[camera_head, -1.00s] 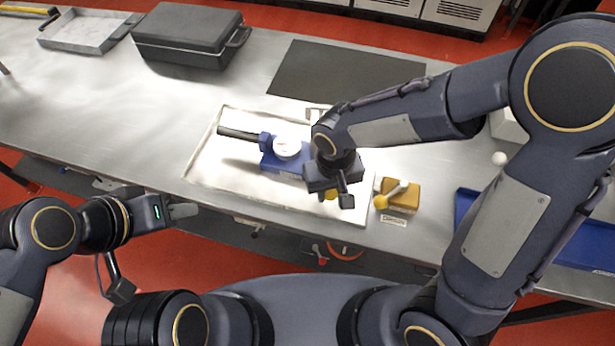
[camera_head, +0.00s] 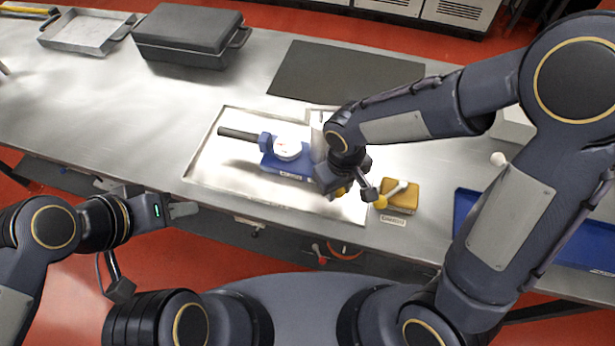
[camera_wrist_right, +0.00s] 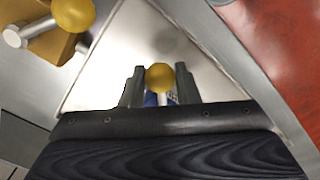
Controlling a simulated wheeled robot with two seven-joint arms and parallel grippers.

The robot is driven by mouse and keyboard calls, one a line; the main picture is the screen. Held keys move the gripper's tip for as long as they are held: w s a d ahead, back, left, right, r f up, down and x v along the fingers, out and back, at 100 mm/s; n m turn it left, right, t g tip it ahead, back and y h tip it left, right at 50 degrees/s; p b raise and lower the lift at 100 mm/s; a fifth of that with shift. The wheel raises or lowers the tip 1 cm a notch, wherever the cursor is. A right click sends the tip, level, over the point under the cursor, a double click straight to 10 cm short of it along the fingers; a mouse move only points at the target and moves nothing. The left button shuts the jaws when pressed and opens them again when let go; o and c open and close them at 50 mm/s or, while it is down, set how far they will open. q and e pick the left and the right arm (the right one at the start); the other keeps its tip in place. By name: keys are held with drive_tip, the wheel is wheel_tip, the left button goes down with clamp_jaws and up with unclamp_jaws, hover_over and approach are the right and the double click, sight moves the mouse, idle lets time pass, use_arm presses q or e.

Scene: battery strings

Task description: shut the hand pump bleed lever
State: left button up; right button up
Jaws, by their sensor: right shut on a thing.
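The blue hand pump (camera_head: 283,163) with a round white gauge (camera_head: 288,148) and a dark handle (camera_head: 238,133) lies in the shallow tray. My right gripper (camera_head: 338,190) is at the pump's right end and covers much of it. In the right wrist view, the yellow ball knob of the bleed lever (camera_wrist_right: 159,77) sits between the two fingers of my right gripper (camera_wrist_right: 160,88), which is shut on it. Its pale stem runs down behind the gripper body. In the head view only a bit of the knob shows. My left gripper (camera_head: 183,209) is off the table's front edge, away from the pump.
A yellow block with a grey lever and yellow ball (camera_head: 400,196) stands just right of the tray (camera_head: 215,175), close to my right wrist, with a small label (camera_head: 392,221) in front. A blue tray (camera_head: 470,205) is further right. A dark mat (camera_head: 340,75) and black case (camera_head: 190,38) lie behind.

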drive_tip(key=shift+w+d+n, duration=0.3)
drive_tip(key=shift+d+n, duration=0.15)
drive_tip(key=shift+n, duration=0.45)
drive_tip(key=shift+w+d, duration=0.1)
drive_tip(key=o, duration=0.9)
drive_tip(key=shift+p, duration=0.3)
wheel_tip(320, 180, up, 7)
drive_tip(key=p, duration=0.5)
drive_tip(key=shift+r, duration=0.1)
